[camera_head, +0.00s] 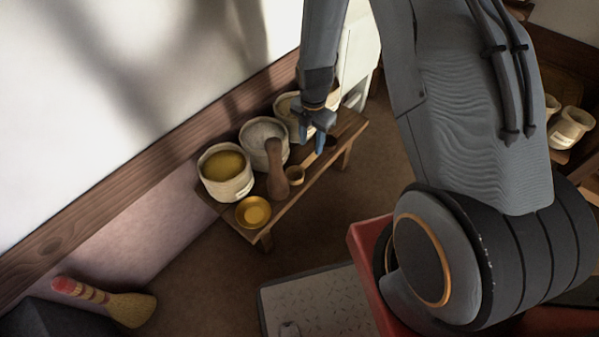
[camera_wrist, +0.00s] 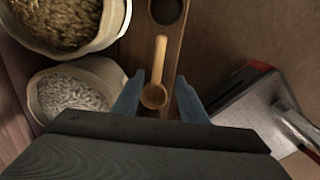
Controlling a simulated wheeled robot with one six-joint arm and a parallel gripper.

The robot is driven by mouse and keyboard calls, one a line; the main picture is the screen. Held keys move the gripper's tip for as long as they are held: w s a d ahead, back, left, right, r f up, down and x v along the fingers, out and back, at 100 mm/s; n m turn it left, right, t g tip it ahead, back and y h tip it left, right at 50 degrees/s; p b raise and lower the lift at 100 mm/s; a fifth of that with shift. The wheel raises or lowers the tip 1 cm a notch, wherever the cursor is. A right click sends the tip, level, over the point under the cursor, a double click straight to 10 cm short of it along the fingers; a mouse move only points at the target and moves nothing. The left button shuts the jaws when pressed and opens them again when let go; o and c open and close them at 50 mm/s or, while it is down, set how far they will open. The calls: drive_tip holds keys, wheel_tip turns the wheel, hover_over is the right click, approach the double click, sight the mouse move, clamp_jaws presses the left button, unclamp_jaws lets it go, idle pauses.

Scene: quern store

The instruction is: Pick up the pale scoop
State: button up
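The pale scoop (camera_wrist: 154,96) is light wood with a round bowl and a straight handle. It lies on the wooden bench (camera_head: 262,225). In the wrist view its bowl appears between my fingertips, nearer the left one, and its handle points away toward the top. My gripper (camera_wrist: 159,97) is open and empty. In the head view my gripper (camera_head: 313,128) is over the back half of the bench. Its exact height above the scoop is unclear.
Bins of yellow grain (camera_head: 227,180), pale grain (camera_head: 262,140) and brownish grain (camera_wrist: 58,28) line the wall side. A yellow bowl (camera_head: 253,212) sits at the bench's near end. A dark round thing (camera_wrist: 167,10) lies beyond the scoop's handle. A brush (camera_head: 128,308) is at lower left.

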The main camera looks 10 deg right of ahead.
sight(309, 159)
drive_tip(key=f, duration=0.2)
drive_tip(key=f+b, duration=0.1)
drive_tip(key=f, duration=0.5)
drive_tip(key=shift+w+a+b, duration=0.15)
drive_tip(key=shift+a+b, duration=0.1)
drive_tip(key=shift+b, duration=0.05)
drive_tip(key=shift+r, duration=0.1)
clamp_jaws()
